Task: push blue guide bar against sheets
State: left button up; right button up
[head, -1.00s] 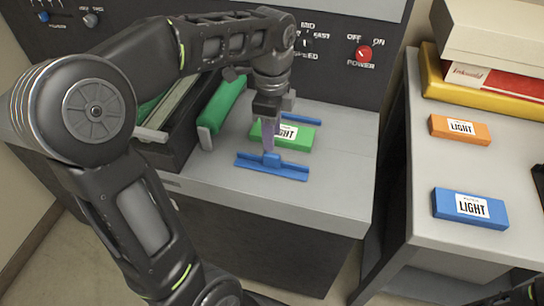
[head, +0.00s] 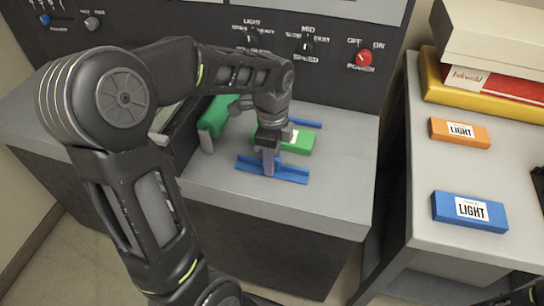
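The blue guide bar (head: 290,175) lies on the grey machine top, in front of a green pack (head: 300,143) with a white label, partly hidden by my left gripper. A gap shows between the bar and the pack. A second blue bar (head: 308,123) lies behind the pack. My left gripper (head: 268,168) points down at the middle of the front bar, its fingers covering the raised knob there. I cannot tell whether they are shut on it. No separate loose sheets can be made out. My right gripper is not in view.
A dark control panel with a red power knob (head: 364,58) stands behind. A green roller-like part (head: 214,116) lies left of the pack. The right-hand table (head: 415,215) holds an orange pack (head: 459,132), a blue pack (head: 469,211) and stacked boxes. The machine top's front right is clear.

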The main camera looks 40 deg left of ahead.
pick_arm(q)
jog(key=shift+c, duration=0.5)
grip_shut()
jog(key=shift+s+f, duration=0.1)
dwell(0.8)
